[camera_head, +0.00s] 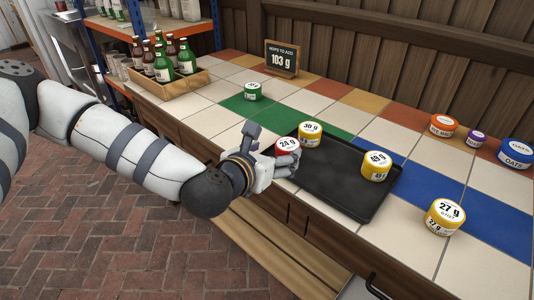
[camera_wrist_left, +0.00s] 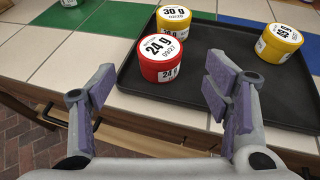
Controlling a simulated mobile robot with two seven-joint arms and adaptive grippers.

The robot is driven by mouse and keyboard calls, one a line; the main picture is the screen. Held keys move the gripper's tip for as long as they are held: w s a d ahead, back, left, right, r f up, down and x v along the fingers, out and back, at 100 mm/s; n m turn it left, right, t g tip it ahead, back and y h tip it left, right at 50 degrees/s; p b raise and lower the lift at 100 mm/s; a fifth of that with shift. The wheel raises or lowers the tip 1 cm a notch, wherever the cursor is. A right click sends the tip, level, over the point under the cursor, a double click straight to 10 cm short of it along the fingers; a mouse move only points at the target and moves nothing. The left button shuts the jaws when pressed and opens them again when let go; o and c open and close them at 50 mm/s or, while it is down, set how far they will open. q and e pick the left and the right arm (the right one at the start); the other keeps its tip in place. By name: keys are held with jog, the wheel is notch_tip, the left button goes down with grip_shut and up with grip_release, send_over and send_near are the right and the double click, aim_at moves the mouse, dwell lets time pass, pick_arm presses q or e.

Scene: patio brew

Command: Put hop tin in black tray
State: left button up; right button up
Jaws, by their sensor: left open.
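The black tray (camera_head: 330,180) lies on the tiled counter. A red tin marked 24 g (camera_head: 288,145) stands at its near left corner, and it shows clearly in the left wrist view (camera_wrist_left: 160,58). A yellow tin marked 30 g (camera_head: 310,133) stands just behind it in the tray. A yellow tin marked 49 g (camera_head: 376,166) stands toward the tray's right. My left gripper (camera_head: 268,152) is open at the red tin. In the left wrist view its spread fingers (camera_wrist_left: 160,92) lie either side of and nearer than that tin, with nothing held. My right gripper is out of view.
A yellow 27 g tin (camera_head: 444,218) stands right of the tray, and a green tin (camera_head: 252,92) behind it at left. A sign (camera_head: 282,58) reads 103 g. A wooden bottle crate (camera_head: 180,88) stands at left. Several coloured tins, one blue (camera_head: 515,154), stand at far right.

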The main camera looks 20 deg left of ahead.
pick_arm(q)
jog(key=s+d+f+m+g+h, duration=0.1)
jog(key=s+d+f+m+g, duration=0.15)
jog(key=s+f+m, duration=0.45)
jog(key=s+d+f+m+g+h, duration=0.15)
jog(key=s+f+m+g, duration=0.35)
jog(key=s, duration=0.5)
jog(key=s+d+f+m+g, duration=0.2)
jog(key=s+d+f+m, duration=0.1)
jog(key=s+f+m, duration=0.45)
jog(key=s+a+f+m+g+y+p, duration=0.1)
jog(key=s+a+m+g+y, duration=0.1)
jog(key=s+a+m, duration=0.4)
jog(key=s+a+f+m+g+y, duration=0.1)
jog(key=s+a+m+g, duration=0.3)
jog(key=s+m, duration=0.5)
jog(key=s+a, duration=0.1)
jog(key=s, duration=0.3)
jog(key=shift+a+f+y+p, duration=0.3)
jog(key=shift+a+y+p, duration=0.05)
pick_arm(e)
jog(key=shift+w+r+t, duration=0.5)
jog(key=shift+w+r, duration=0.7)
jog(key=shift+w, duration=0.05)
pick_arm(q)
jog(key=shift+g, duration=0.25)
